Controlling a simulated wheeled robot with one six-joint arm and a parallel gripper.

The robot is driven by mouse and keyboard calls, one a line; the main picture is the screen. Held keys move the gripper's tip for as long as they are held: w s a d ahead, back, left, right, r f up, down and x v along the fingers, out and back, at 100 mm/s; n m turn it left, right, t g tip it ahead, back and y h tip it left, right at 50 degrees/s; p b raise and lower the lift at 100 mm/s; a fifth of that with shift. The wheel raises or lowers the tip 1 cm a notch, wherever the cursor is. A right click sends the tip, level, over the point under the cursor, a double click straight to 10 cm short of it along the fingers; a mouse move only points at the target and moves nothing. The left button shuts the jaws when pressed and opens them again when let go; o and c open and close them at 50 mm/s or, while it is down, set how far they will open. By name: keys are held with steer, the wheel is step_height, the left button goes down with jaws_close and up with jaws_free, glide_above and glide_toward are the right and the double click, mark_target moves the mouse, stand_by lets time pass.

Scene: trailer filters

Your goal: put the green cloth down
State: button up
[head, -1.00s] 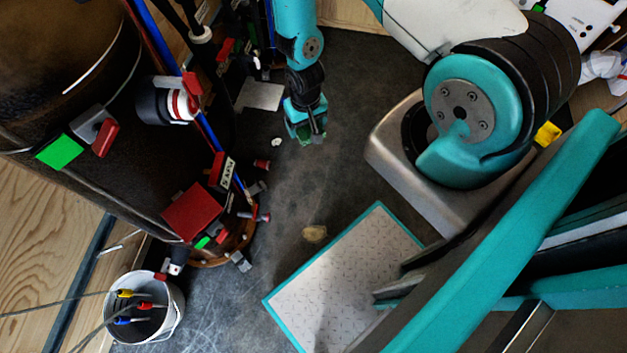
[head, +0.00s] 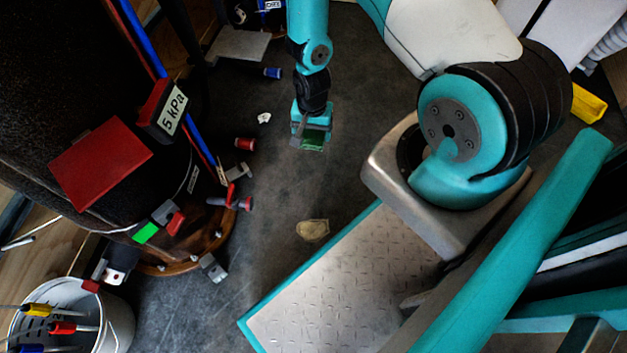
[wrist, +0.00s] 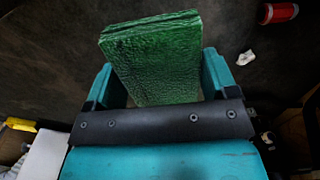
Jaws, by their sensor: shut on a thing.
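The green cloth (wrist: 155,60) is a folded, textured green block. In the wrist view it sits between the two teal fingers of my gripper (wrist: 158,80), which is shut on it. In the head view my gripper (head: 312,128) hangs at the top centre over the dark floor, with the cloth (head: 313,143) showing at its lower end. I cannot tell exactly how high it is above the floor.
A large dark tank (head: 70,130) with red and green tags stands at left. A white bucket (head: 105,320) holds coloured-handled tools. Small fittings, a tan scrap (head: 312,230) and a white scrap (head: 264,118) lie on the floor. The central floor (head: 345,185) is mostly clear.

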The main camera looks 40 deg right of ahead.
mark_target(313, 173)
step_height(313, 173, down, 21)
steer(key=b, duration=1.1)
steer(key=shift+r, duration=0.1)
steer(key=o, duration=0.8)
